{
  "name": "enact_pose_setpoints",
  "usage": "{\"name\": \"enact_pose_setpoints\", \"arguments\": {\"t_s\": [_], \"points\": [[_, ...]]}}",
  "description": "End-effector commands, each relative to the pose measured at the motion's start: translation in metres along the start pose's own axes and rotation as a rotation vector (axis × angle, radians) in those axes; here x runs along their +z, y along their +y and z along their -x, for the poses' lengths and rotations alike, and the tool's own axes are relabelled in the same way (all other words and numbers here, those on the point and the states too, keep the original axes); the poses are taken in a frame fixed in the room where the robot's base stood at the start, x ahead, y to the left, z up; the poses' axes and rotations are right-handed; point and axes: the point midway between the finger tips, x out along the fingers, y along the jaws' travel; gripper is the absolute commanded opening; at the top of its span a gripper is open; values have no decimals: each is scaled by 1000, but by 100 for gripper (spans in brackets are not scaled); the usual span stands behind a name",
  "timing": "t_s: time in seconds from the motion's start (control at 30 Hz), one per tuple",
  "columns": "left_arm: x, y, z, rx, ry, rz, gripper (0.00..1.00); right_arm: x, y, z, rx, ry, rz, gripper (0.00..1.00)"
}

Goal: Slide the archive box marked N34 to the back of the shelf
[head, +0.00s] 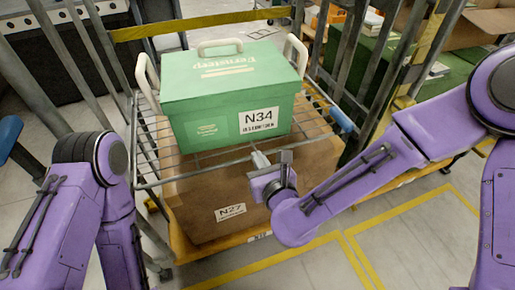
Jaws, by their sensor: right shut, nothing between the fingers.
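The green archive box (205,134) marked N34 stands upright on the wire shelf (150,165), its lid on and its label facing me. Pale handles rise at its sides and back. My right gripper (259,157) is shut and empty at the shelf's front edge, just below and in front of the N34 label. Its tip points toward the box's lower front; I cannot tell whether it touches. My left arm is at the left, and its gripper is not in view.
A brown box (200,207) marked N27 sits beneath the wire shelf. Grey rack posts (386,60) stand at both sides. A yellow rail (200,24) crosses behind the green box. More shelving with a green box (362,62) is at right.

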Motion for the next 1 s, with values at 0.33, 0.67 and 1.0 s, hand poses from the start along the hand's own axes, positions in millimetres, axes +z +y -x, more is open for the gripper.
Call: {"name": "enact_pose_setpoints", "arguments": {"t_s": [0.33,0.67,1.0], "points": [[6,1,-14,0,0,0,56,-6,0,-78,0,-3,-9,0],[10,2,-26,0,0,0,56,-6,0,-123,1,-1,-8,0],[10,2,-25,0,0,0,56,-6,0,-124,-1,0,-8,0]]}}
